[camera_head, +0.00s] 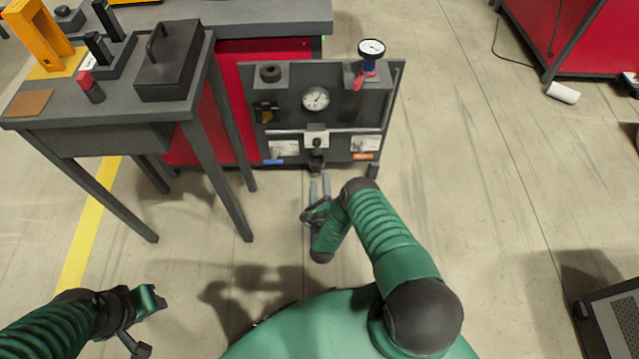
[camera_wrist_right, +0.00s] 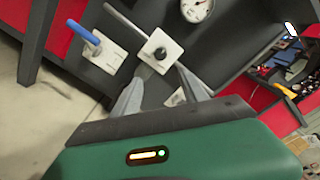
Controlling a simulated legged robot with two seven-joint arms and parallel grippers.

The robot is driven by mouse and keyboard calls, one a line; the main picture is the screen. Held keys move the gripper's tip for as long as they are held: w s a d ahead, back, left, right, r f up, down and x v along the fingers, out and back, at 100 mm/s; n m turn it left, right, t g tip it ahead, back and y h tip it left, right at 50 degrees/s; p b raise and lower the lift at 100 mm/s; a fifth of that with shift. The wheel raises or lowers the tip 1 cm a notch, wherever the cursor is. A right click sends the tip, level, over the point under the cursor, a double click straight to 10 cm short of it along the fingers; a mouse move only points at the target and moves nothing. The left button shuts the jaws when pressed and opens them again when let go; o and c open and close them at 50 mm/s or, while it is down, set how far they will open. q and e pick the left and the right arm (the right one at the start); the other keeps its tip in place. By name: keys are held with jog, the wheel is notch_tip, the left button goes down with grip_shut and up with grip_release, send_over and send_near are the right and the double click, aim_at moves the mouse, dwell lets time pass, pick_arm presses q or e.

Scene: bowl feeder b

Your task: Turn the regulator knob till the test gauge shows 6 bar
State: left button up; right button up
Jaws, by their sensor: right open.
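A black knob (camera_head: 317,143) on a white plate sits at the panel's lower middle; it also shows in the right wrist view (camera_wrist_right: 160,53). A dial gauge (camera_head: 316,98) is set in the panel above it and is partly cut off in the wrist view (camera_wrist_right: 196,8). A second gauge (camera_head: 371,48) stands at the top right on a blue and red fitting. Both readings are too small to tell. My right gripper (camera_head: 319,187) is open and empty, its fingers pointing at the panel, short of the knob. My left gripper (camera_head: 138,315) is at the lower left, away from the panel; its jaws are unclear.
A grey table (camera_head: 105,112) stands left. The floor (camera_head: 470,200) on the right is mostly clear.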

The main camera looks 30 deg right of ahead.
jog(key=shift+v, duration=1.25)
jog(key=shift+f, duration=0.1)
jog(key=n+b, duration=1.7)
jog(key=b, duration=0.3)
send_near(317, 145)
jog(key=x, duration=0.7)
jog(key=shift+w+d+f, duration=0.2)
jog(key=shift+w+f, duration=0.1)
jog(key=shift+w, duration=0.05)
jog(key=shift+w+d+r, duration=0.2)
jog(key=shift+w, duration=0.1)
